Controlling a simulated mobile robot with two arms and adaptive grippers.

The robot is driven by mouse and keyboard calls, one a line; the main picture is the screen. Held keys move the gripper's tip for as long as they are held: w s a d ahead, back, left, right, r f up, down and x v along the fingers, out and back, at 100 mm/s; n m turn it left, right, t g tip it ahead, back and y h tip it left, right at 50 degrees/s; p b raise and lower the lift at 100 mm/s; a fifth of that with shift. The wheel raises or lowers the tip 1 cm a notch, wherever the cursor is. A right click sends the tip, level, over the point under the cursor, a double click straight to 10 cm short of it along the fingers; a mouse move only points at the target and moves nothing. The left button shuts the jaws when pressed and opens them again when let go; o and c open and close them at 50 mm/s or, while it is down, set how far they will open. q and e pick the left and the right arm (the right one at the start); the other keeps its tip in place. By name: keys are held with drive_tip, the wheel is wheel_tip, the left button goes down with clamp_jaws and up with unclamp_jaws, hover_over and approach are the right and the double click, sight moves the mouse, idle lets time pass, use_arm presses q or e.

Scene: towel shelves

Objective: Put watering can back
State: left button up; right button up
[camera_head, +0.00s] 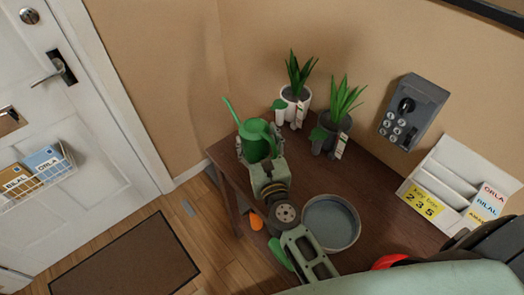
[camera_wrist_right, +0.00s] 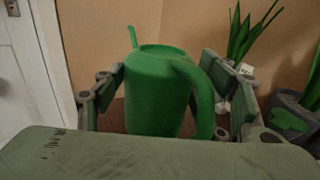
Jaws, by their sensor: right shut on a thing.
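The green watering can (camera_head: 256,146) is upright at the left end of the dark wooden table (camera_head: 385,192), its thin spout pointing up and left. My right gripper (camera_head: 258,150) is shut on it, with a finger on each side of its body. In the right wrist view the can (camera_wrist_right: 155,95) stands between the two fingers of the gripper (camera_wrist_right: 165,90), its handle on the right side. Its base is hidden, so I cannot tell whether it touches the table. My left gripper is not in view.
Two potted plants, one in a white pot (camera_head: 293,107) and one in a dark pot (camera_head: 331,133), stand right of the can by the wall. A round grey basin (camera_head: 331,222) is nearer. A white letter rack (camera_head: 457,176) stands at the right. A door (camera_head: 75,120) is at left.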

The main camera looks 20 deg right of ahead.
sight(258, 153)
wheel_tip(258, 153, down, 3)
drive_tip(key=shift+w+a+f+b, duration=0.1)
drive_tip(key=shift+f+b, duration=0.05)
drive_tip(key=shift+b, duration=1)
drive_tip(key=shift+f, duration=0.35)
drive_tip(key=shift+f+b, duration=0.2)
drive_tip(key=shift+b, duration=0.15)
drive_tip(key=o, duration=1.2)
drive_tip(key=shift+f, duration=0.1)
drive_tip(key=o, duration=0.5)
